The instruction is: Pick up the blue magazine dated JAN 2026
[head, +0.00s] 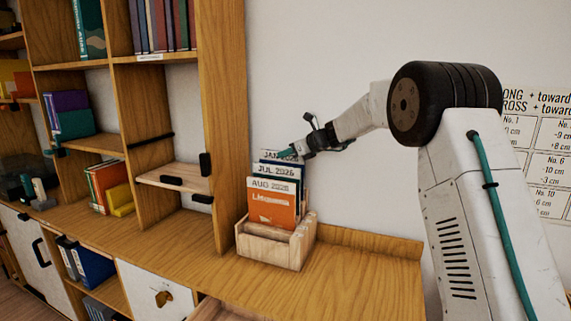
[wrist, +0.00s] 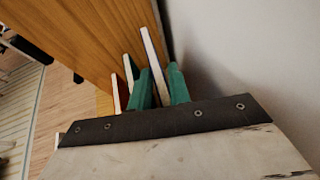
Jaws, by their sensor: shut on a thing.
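A wooden holder (head: 265,252) on the counter holds several magazines in a row.
A wooden shelf upright (head: 222,110) stands close to the left of the holder, with shelves of books beyond. A white wall is close behind. The counter (head: 365,270) right of the holder is clear, with a low raised back edge.

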